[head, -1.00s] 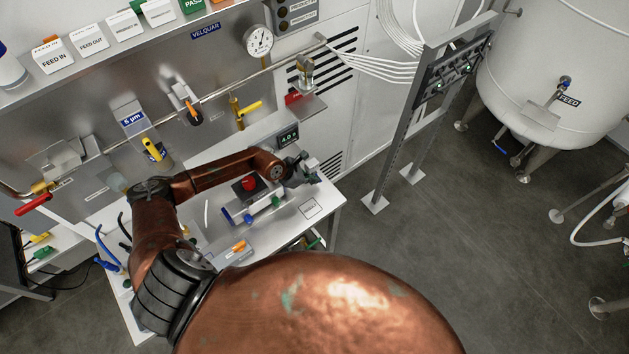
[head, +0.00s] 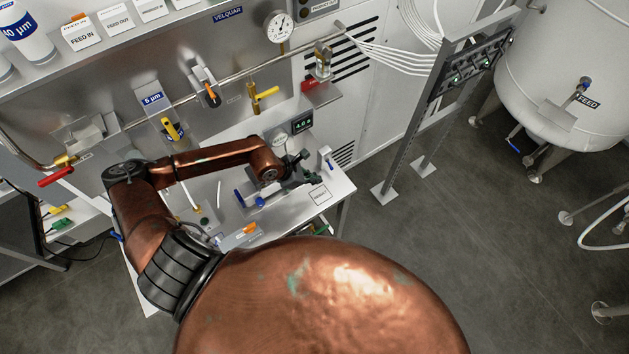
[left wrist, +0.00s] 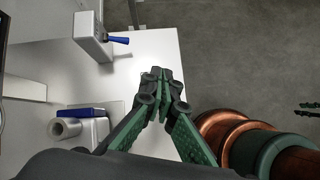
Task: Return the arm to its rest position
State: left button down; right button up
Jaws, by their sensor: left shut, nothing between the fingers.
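My left arm is copper-coloured and reaches over the white bench (head: 335,190) in the head view. Its left gripper (head: 304,160) is small there, above the bench's right part, beside a small white block with a blue lever (head: 326,158). In the left wrist view the left gripper (left wrist: 160,76) has its dark green fingers together at the tips, with nothing between them. Bare bench top and floor lie beyond the tips. Small dark green parts (left wrist: 309,113) at that view's right edge may be my right gripper; its state is unclear.
A steel panel (head: 110,75) with valves, a gauge (head: 279,26) and labels stands behind the bench. A small display (head: 302,122) sits at its foot. A metal stand (head: 410,125) and a white tank (head: 565,75) are to the right. Grey floor (head: 470,260) is open between.

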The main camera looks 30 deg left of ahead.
pick_arm(q)
jog(key=shift+s+d+r, duration=0.15)
jog(key=shift+s+r, duration=0.25)
jog(key=shift+s, duration=0.2)
jog(key=shift+r, duration=0.1)
